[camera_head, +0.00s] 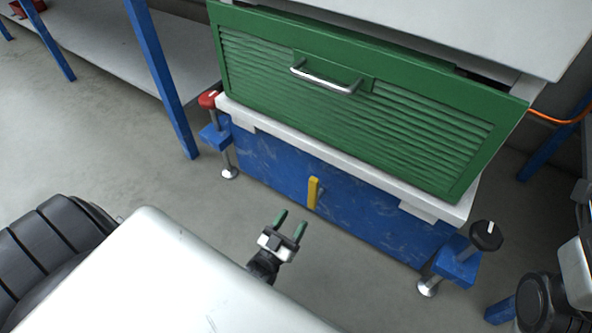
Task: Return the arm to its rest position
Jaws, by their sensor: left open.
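My left gripper (291,222) shows in the lower middle, past the edge of my white body. Its two green-tipped fingers are apart with nothing between them. It is in front of the blue base of the charging station (270,160), apart from it. The yellow handle (314,192) on that base is a little to the right of and above the fingers. Much of the left arm is hidden behind my white body. Parts of my right arm show at the right edge, but its gripper fingers do not show.
A green louvred panel (420,135) with a metal handle (325,80) fronts the station. A red knob (209,98) and a black knob (486,235) stand at its corners. Blue posts (160,75) carry a shelf at left. Grey floor (120,150) is clear at left.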

